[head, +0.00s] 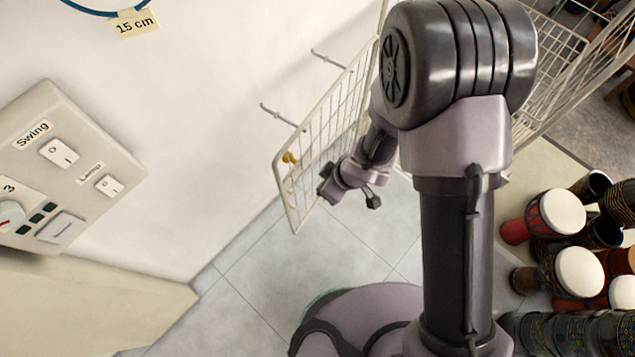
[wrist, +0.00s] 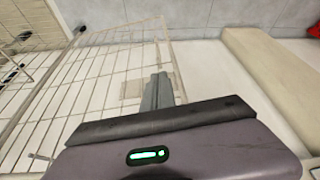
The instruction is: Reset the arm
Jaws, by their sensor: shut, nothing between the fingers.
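My arm rises on the right of the head view and bends down at the far side of its column. My gripper (head: 349,186) shows small near the middle of the head view, beside the lower part of a white wire rack. In the wrist view my gripper (wrist: 157,88) points away from the camera with its fingers together and nothing held. The wire rack (wrist: 85,85) lies beyond and to the left of the fingers there. I cannot tell how far the fingertips are from the rack's wires.
The white wire rack (head: 335,125) stands out from the wall, with hooks and a yellow piece. A switch panel (head: 65,165) is on the wall at left. Several goblet drums (head: 575,270) crowd the lower right. Tiled floor (head: 290,255) is clear below the rack.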

